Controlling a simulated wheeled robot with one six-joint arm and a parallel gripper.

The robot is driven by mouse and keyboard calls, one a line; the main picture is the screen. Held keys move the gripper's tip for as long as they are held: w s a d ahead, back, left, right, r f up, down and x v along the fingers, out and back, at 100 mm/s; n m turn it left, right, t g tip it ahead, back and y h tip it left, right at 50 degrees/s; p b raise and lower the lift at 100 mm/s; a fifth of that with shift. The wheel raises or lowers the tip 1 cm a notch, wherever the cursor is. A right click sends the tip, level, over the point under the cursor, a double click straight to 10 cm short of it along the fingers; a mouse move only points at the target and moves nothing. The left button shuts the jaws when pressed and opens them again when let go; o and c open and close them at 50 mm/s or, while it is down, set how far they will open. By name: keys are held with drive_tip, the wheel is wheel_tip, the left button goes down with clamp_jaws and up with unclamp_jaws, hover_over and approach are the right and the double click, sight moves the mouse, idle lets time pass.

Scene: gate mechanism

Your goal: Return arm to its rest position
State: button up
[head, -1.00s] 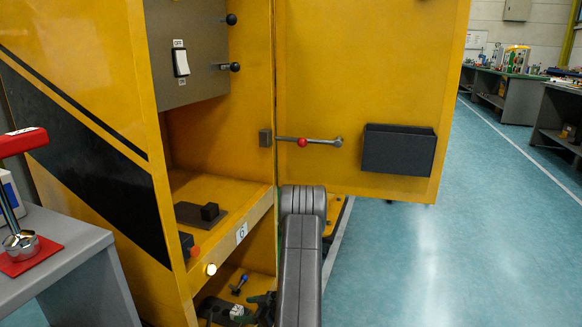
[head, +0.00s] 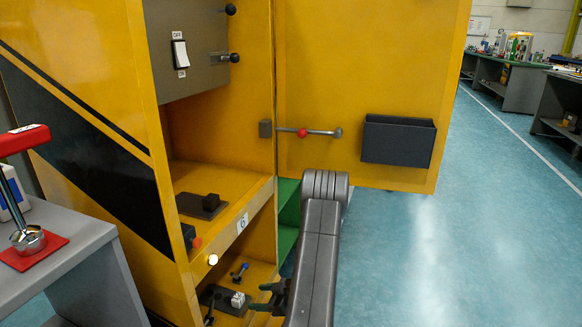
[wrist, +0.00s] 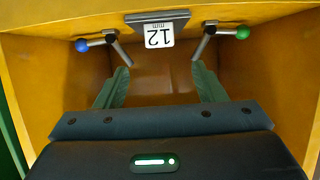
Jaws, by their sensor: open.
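My gripper (head: 268,297) is at the mouth of the yellow cabinet's lower compartment (head: 262,272), at the lower end of my grey arm. In the wrist view my gripper (wrist: 160,82) is open, with two green fingers apart and nothing between them. Beyond the fingers are a white block marked 12 mm (wrist: 159,36), a blue-knobbed lever (wrist: 92,43) and a green-knobbed lever (wrist: 231,34). The white block (head: 238,299) and the blue-knobbed lever (head: 240,271) also show in the head view. The fingers appear apart from both levers.
The open yellow door (head: 370,60) carries a dark bin (head: 398,140) and a red-knobbed rod (head: 303,132), close behind my arm. A grey table (head: 85,235) with a red-handled tool (head: 25,190) stands left. Blue floor at right is clear.

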sight(240, 298)
drive_tip(key=b+x, duration=0.2)
drive_tip(key=x, duration=0.6)
drive_tip(key=shift+f+b, duration=0.15)
drive_tip(key=shift+b, duration=0.2)
drive_tip(key=shift+w+a+r+p, duration=0.1)
drive_tip(key=shift+a+r+p, duration=0.2)
drive_tip(key=shift+r+p, duration=0.35)
wheel_tip(240, 298, up, 4)
drive_tip(key=p, duration=0.2)
drive_tip(key=shift+d+p, duration=0.1)
drive_tip(key=shift+p, duration=0.2)
drive_tip(key=s+d+p, duration=0.1)
drive_tip(key=s+d, duration=0.3)
drive_tip(key=d, duration=0.7)
drive_tip(key=shift+s+d+f, duration=0.15)
drive_tip(key=shift+d+f, duration=0.05)
drive_tip(key=shift+d, duration=0.2)
drive_tip(key=shift+s, duration=0.1)
